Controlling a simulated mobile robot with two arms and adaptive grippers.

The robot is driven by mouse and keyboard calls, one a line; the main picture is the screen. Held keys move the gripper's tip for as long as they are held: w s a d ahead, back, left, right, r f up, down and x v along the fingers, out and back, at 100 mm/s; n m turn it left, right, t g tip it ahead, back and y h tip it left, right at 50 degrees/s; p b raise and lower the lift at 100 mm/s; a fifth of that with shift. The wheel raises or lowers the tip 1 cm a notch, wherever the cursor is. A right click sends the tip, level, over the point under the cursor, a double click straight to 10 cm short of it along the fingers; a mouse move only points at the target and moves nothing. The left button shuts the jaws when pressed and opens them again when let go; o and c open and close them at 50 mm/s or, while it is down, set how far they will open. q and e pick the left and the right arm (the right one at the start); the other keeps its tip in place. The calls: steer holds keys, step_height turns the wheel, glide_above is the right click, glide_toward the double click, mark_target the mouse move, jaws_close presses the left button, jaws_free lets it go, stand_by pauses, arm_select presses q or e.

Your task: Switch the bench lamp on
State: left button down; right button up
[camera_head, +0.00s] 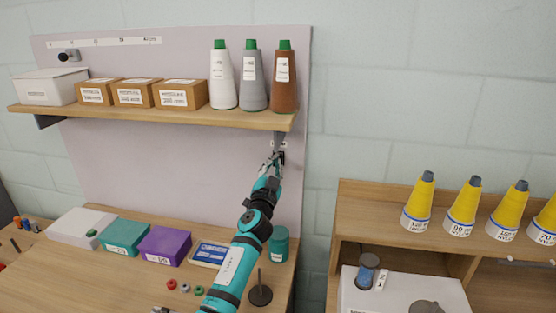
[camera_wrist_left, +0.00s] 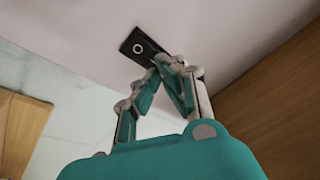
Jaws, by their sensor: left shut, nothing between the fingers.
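A black switch plate (camera_head: 282,157) with a pale ring is on the panel under the right end of the shelf. It shows large in the left wrist view (camera_wrist_left: 143,47). My left gripper (camera_head: 274,158) is raised to it, shut and empty. In the left wrist view its fingertips (camera_wrist_left: 167,62) meet at the plate's lower right edge, near or against it; I cannot tell if they touch. A small black fitting (camera_head: 68,56) sits at the panel's upper left; I cannot tell if it is the lamp. No lit lamp is evident.
The wooden shelf (camera_head: 160,117) with boxes and three cones overhangs close above my left gripper. On the bench below stand a teal jar (camera_head: 279,245), a dark spindle stand (camera_head: 260,294) and a purple box (camera_head: 165,246). Yellow cones (camera_head: 464,205) stand at the right.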

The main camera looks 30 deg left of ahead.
arm_select(q)
steer(key=p+v, duration=0.1)
steer(key=v, duration=0.1)
steer(key=r+v, duration=0.1)
steer(key=v, duration=0.2)
steer(key=shift+s+r+p, duration=0.15)
steer(key=shift+p, duration=0.25)
stand_by(0.3)
